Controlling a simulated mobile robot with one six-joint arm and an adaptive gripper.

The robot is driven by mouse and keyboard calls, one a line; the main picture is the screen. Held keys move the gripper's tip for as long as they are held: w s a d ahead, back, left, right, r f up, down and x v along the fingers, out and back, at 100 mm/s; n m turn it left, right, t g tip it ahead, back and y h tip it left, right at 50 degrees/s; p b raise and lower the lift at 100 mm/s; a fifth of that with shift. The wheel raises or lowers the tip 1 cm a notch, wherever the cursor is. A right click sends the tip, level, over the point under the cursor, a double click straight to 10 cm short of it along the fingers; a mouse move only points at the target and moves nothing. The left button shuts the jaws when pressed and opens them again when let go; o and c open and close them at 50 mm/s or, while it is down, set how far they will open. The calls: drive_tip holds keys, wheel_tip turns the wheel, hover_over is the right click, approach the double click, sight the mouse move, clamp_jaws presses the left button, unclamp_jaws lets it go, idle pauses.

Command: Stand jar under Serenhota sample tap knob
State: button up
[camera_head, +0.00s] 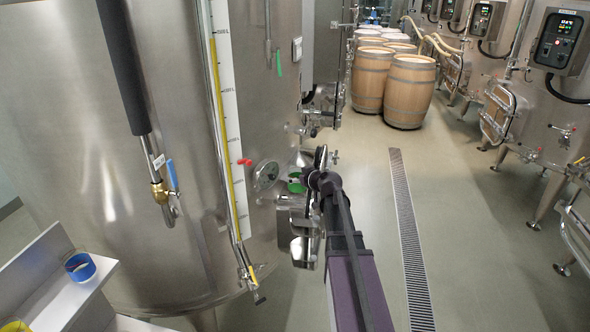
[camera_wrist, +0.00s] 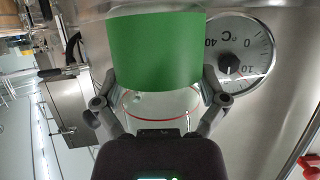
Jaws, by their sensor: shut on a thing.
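My gripper (camera_head: 308,178) is shut on a clear jar with a green band (camera_wrist: 155,50). In the head view the jar's green band (camera_head: 295,186) shows just left of the gripper, in front of the large steel vat (camera_head: 170,60). In the wrist view the gripper's fingers (camera_wrist: 158,88) clasp the jar's two sides, and a red ring shows on its clear part. A red tap knob (camera_head: 245,161) is on the vat wall, left of the jar and apart from it. Part of a red fitting (camera_wrist: 311,166) shows at lower right in the wrist view. I cannot read the name Serenhota anywhere.
A dial thermometer (camera_head: 266,175) is on the vat between knob and jar; it is close beside the jar in the wrist view (camera_wrist: 238,56). A steel hatch fitting (camera_head: 304,240) is below. A blue-banded container (camera_head: 80,266) stands on the left shelf. Barrels (camera_head: 408,92) stand behind; the aisle is clear.

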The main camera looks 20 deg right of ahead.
drive_tip(key=shift+w, duration=0.1)
idle(0.3)
drive_tip(key=w+d, duration=0.2)
drive_tip(key=w, duration=0.2)
drive_tip(key=w+d+f+b, duration=0.1)
drive_tip(key=w+d, duration=0.1)
drive_tip(key=w, duration=0.2)
drive_tip(key=w+d, duration=0.3)
drive_tip(key=w, duration=0.1)
drive_tip(key=shift+w+f, duration=0.15)
drive_tip(key=shift+w, duration=0.2)
drive_tip(key=shift+w+d+b, duration=0.3)
drive_tip(key=shift+w, duration=0.3)
drive_tip(key=shift+f+b, duration=1.75)
drive_tip(key=shift+f, duration=0.05)
drive_tip(key=shift+f, duration=0.2)
drive_tip(key=o, duration=0.9)
drive_tip(key=shift+c, duration=0.2)
